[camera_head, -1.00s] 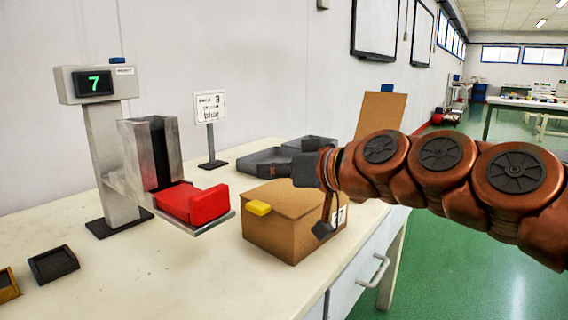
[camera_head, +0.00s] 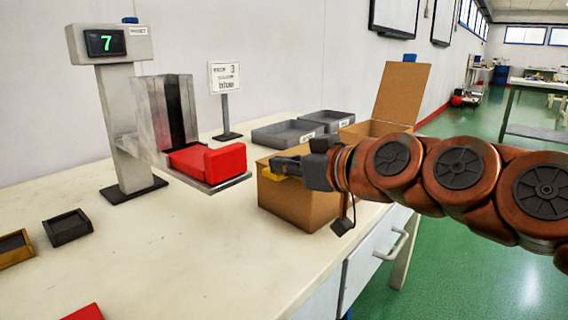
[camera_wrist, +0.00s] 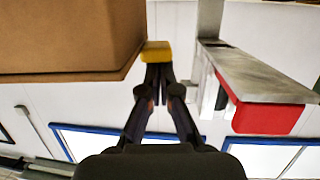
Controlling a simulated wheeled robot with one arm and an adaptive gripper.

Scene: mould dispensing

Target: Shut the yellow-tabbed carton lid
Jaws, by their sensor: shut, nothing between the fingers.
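The brown carton (camera_head: 300,206) stands near the table's right edge. Its lid (camera_head: 297,151) lies down over the top or nearly so; my gripper hides part of it, and I cannot tell whether a small gap is left. The yellow tab (camera_head: 270,176) is on the lid's left edge and also shows in the wrist view (camera_wrist: 155,52). My gripper (camera_head: 277,164) is shut and empty, over the tab end of the lid. In the wrist view its fingertips (camera_wrist: 160,68) are right at the tab; I cannot tell whether they touch it.
Behind stands another carton with its lid (camera_head: 402,92) raised and a blue tab. To the left, a scale (camera_head: 112,43) reading 7 holds a red bin (camera_head: 208,160). Grey trays (camera_head: 285,134) and a sign (camera_head: 225,77) are behind.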

